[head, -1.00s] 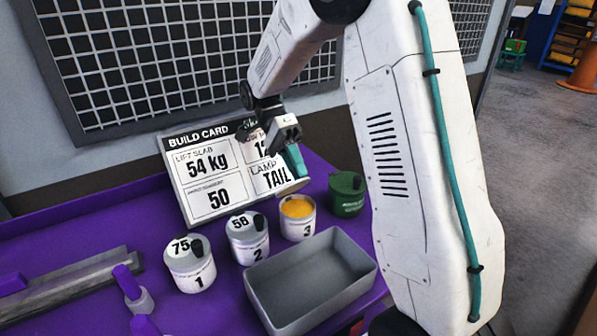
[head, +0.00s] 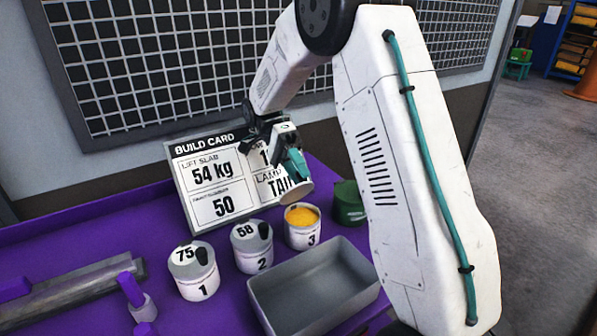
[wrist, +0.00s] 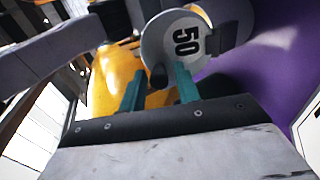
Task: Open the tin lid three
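Tin 3 (head: 303,236) stands open on the purple bench, with yellow-orange contents (head: 301,216) showing. My gripper (head: 294,165) is just above it, holding a pale round lid (head: 297,194) by its knob. Contact at the fingertips is hard to make out there.
Lidded tin 1 (head: 195,283) and tin 2 (head: 252,256) stand to the left. A green canister (head: 348,205) is close on the right, partly behind my arm. An empty grey tray (head: 262,300) lies in front. A build card (head: 203,178) stands behind.

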